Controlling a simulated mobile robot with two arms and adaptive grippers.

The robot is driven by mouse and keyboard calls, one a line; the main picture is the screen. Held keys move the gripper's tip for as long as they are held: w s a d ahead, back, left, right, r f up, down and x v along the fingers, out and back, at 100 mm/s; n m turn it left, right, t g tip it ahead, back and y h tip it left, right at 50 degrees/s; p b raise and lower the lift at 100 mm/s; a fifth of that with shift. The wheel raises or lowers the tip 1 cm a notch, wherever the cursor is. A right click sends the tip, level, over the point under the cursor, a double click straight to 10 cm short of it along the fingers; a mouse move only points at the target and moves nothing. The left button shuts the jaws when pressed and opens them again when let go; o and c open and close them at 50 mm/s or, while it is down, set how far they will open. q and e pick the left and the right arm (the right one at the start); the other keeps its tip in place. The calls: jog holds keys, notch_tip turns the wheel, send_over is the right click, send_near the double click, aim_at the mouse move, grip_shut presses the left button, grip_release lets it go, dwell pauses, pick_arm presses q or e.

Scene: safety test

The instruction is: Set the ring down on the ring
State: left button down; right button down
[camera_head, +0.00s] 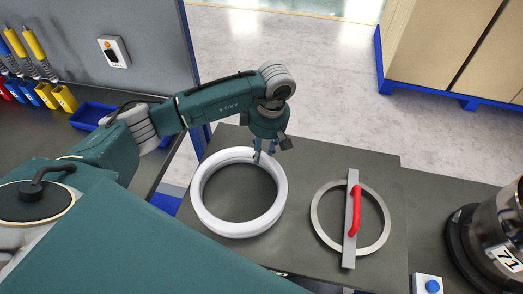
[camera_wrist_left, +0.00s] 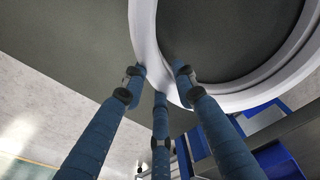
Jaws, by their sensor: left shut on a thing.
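A thick white ring (camera_head: 238,228) is left of centre in the head view, over the dark board. My left gripper (camera_head: 263,152) is shut on its far right rim from above. In the left wrist view, the fingers (camera_wrist_left: 160,82) close around the rim of the white ring (camera_wrist_left: 145,30). I cannot tell whether its underside touches the board. A thinner grey metal ring (camera_head: 316,214) lies to its right, apart from it. A flat bar (camera_head: 349,255) with a red handle (camera_head: 355,211) crosses this grey ring. My right gripper is not in view.
The dark board (camera_head: 300,160) is bare between and behind the rings. A metal cylinder (camera_head: 502,235) marked 71 and a blue button box (camera_head: 428,285) stand at right. A bench at left has blue (camera_head: 90,115) and yellow bins (camera_head: 66,98).

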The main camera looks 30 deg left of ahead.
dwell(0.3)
pick_arm(q)
jog(key=c, duration=1.3)
grip_release()
jog(key=r+p, duration=0.1)
jog(key=r, duration=0.5)
jog(key=d+r+p, duration=0.1)
jog(key=r, duration=0.5)
jog(key=r+p, duration=0.2)
jog(key=r, duration=0.5)
jog(key=shift+d, duration=0.2)
